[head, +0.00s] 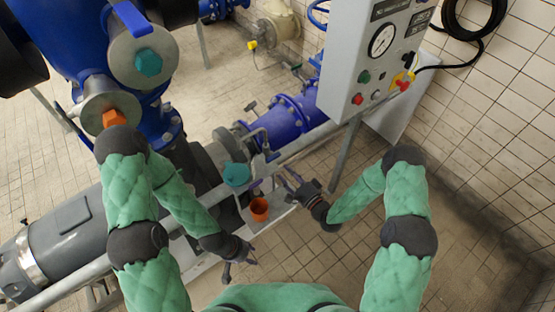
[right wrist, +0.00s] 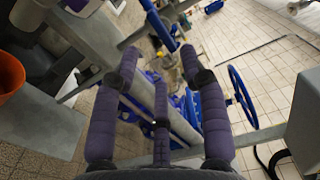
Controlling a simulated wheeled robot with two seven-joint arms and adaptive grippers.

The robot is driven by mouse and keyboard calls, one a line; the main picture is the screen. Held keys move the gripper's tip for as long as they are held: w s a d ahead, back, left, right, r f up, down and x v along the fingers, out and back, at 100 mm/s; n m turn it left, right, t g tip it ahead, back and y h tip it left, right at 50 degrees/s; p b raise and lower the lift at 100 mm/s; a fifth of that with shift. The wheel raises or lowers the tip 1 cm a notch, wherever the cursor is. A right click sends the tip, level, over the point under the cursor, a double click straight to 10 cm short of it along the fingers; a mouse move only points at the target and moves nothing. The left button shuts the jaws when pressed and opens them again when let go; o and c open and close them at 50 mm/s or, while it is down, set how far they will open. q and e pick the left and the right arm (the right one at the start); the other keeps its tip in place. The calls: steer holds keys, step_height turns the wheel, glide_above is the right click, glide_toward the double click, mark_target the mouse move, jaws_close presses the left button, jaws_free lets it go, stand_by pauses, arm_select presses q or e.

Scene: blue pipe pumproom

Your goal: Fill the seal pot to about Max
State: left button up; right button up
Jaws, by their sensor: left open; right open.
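An orange cup (head: 259,209) stands upright on a narrow light ledge beside the pump; it also shows at the left edge of the right wrist view (right wrist: 9,76). A teal rounded piece (head: 236,173) is just behind and left of it. A small pale vessel (head: 258,164) behind these may be the seal pot; no level or Max mark is readable. My right gripper (head: 289,184) is open and empty, just right of the cup; its spread fingers show in the right wrist view (right wrist: 160,85). My left gripper (head: 241,264) is open and empty, below and in front of the cup.
A grey control panel (head: 368,60) with a gauge stands at the upper right. A grey rail (head: 300,143) runs diagonally behind the cup. Blue pipework (head: 290,118) and the grey pump motor (head: 65,240) flank it.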

mark_target(272, 156)
steer(key=x, duration=0.8)
jaws_close()
